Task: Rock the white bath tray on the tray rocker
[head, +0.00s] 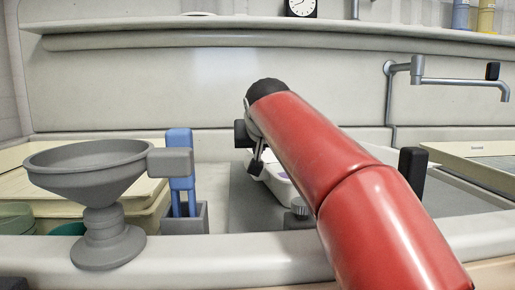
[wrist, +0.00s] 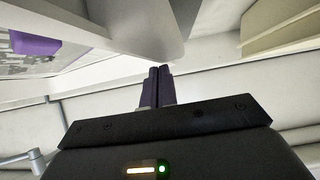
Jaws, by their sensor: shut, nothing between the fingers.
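The white bath tray (head: 282,187) sits on a dark grey flat platform, which appears to be the tray rocker (head: 245,205). A knob (head: 299,208) stands at the platform's front. My red arm hides much of the tray and the platform's right part. My gripper (head: 257,168) points down at the tray's left end, very close to it; I cannot tell whether it touches. In the wrist view the fingers (wrist: 158,85) are together with nothing between them. A pale wall, probably the tray's, is just beyond the fingertips.
A grey funnel-shaped bowl on a stand (head: 90,160) and blue tongs in a grey holder (head: 182,190) stand to the left. Cream trays (head: 30,190) lie behind them. A tap (head: 440,80) and another tray (head: 485,160) are at right. A shelf (head: 240,25) runs above.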

